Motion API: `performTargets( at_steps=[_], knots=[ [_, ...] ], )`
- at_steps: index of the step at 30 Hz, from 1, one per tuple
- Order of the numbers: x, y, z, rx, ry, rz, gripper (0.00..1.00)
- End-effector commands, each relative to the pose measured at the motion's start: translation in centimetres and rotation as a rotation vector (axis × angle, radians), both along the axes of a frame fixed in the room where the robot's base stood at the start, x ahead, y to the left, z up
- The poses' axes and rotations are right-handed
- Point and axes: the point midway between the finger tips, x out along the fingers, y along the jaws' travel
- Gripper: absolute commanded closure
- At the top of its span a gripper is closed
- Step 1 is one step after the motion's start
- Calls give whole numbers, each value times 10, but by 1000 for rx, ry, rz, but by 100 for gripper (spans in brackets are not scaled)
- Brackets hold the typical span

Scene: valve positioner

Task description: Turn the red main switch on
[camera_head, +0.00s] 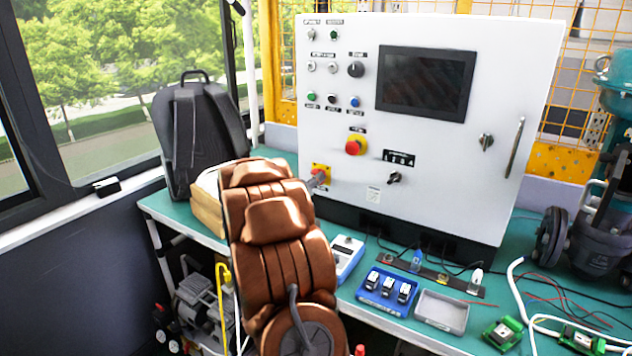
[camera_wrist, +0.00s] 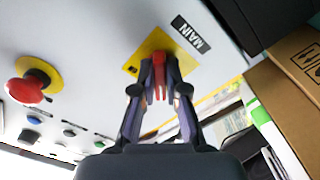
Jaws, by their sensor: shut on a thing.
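The red main switch (camera_wrist: 156,78) sits on a yellow plate (camera_wrist: 181,52) beside a black "MAIN" label (camera_wrist: 191,34) in the wrist view. My gripper (camera_wrist: 159,66) is shut on the switch, with one finger on each side of its red handle. In the head view the yellow plate (camera_head: 322,169) is at the lower left of the white control cabinet (camera_head: 430,195), and my gripper (camera_head: 318,178) reaches it there. My brown arm hides the area just below, and the switch handle is mostly covered by the fingers.
A red emergency button (camera_head: 355,146) sits right of the switch, with a black rotary selector (camera_head: 394,178) farther right. A cardboard box (camera_head: 207,205) and a dark backpack (camera_head: 195,135) stand left of the cabinet. A blue tray (camera_head: 388,290) and a grey tray (camera_head: 442,311) lie in front.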

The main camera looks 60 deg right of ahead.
Motion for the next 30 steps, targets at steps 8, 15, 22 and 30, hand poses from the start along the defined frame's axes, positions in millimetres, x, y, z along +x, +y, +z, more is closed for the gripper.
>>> performTargets(
  at_steps=[8,15,22,30],
  knots=[
    [1,1,-1,6,-134,0,100],
    [3,1,-3,18,-347,1,100],
    [3,1,-4,24,-566,0,100],
    [5,1,-4,35,-824,1,100]
  ],
)
